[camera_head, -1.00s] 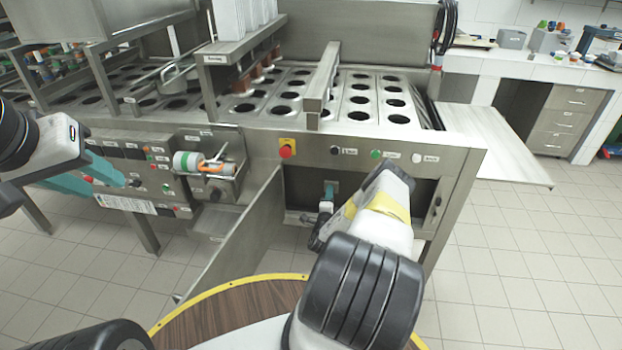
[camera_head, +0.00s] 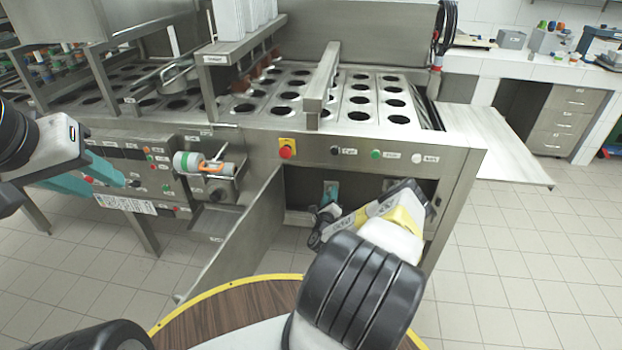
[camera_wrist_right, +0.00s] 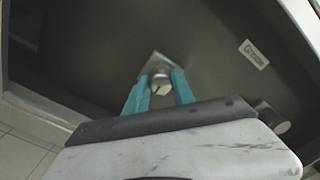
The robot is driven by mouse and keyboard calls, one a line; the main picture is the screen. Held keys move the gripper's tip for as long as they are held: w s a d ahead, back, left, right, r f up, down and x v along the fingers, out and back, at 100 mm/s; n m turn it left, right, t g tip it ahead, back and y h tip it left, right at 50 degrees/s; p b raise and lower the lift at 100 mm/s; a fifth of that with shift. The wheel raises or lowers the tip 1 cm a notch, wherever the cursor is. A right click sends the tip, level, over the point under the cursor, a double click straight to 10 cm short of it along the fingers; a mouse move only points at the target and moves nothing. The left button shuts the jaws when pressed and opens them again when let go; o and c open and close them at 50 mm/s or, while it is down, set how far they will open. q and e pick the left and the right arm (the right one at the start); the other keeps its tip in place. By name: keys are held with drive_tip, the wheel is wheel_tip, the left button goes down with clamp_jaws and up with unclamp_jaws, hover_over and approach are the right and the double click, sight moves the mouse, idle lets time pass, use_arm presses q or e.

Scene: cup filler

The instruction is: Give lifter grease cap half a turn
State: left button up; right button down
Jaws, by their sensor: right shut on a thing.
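The lifter grease cap (camera_wrist_right: 160,84) is a small round metal piece on a square plate inside the dark cabinet bay. In the right wrist view my right gripper (camera_wrist_right: 159,88) has its teal fingers on either side of the cap and is shut on it. In the head view this gripper (camera_head: 328,193) is small, deep in the open bay under the machine top; the cap is largely hidden there. My left gripper (camera_head: 105,183) has its teal fingers apart and empty, in front of the control panel at the left.
The open cabinet door (camera_head: 232,238) stands left of my right arm. A label (camera_wrist_right: 253,54) and a metal cylinder (camera_wrist_right: 272,118) are right of the cap in the wrist view. A red stop button (camera_head: 287,152) is above the bay. The floor at right is clear.

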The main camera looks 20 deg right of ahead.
drive_tip(key=shift+f+m, duration=0.1)
drive_tip(key=shift+m, duration=0.4)
drive_tip(key=c, duration=1.1)
unclamp_jaws()
drive_tip(key=shift+o, duration=0.2)
drive_tip(key=shift+s, duration=0.1)
drive_tip(key=v, duration=0.7)
drive_tip(key=shift+s+a, duration=0.2)
drive_tip(key=shift+s, duration=0.15)
